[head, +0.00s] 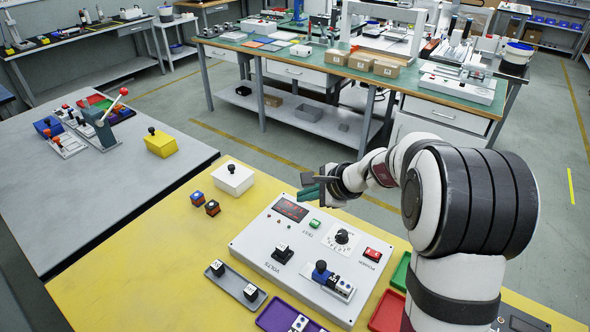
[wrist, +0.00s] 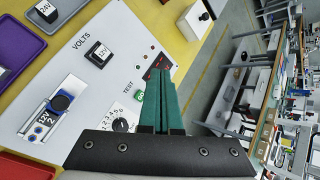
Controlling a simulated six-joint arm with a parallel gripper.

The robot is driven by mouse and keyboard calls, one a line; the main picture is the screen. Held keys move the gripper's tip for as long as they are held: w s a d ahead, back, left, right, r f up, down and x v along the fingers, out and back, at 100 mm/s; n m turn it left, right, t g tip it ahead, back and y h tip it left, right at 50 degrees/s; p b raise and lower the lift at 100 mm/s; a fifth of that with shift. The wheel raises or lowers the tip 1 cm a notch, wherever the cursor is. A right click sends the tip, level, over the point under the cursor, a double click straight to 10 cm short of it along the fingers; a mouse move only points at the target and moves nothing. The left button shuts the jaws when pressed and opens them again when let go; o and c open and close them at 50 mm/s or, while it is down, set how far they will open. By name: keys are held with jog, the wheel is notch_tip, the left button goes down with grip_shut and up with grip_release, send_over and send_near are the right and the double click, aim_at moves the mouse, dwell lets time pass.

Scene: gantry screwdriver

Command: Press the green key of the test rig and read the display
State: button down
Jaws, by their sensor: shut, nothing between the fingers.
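The test rig (head: 258,240) is a white sloped panel on the yellow table top; it also fills the left of the wrist view (wrist: 100,112). Its small green key (head: 315,223) sits by the word TEST, and the key also shows in the wrist view (wrist: 139,96), just left of my fingers. The dark display (head: 290,210) has red marks too small to read; in the wrist view my fingers partly cover the display (wrist: 152,72). My gripper (head: 303,196) has teal fingers, shut and empty, above the rig's far edge near the display, apart from the key.
A white box (head: 232,180) with a black knob and two small blocks stand left. Grey (head: 226,281) and purple trays lie in front.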

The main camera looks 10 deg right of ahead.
aim_at(319, 225)
jog(key=w+d+f+m+t+h, duration=0.1)
jog(key=w+d+f+m, duration=0.2)
jog(key=w+d, duration=0.1)
jog(key=shift+w+d+f, duration=0.3)
jog(key=shift+d+f, duration=0.1)
jog(key=shift+d, duration=0.15)
jog(key=shift+f, duration=4.4)
jog(key=shift+f, duration=0.4)
jog(key=shift+f, duration=0.4)
jog(key=shift+r, duration=0.8)
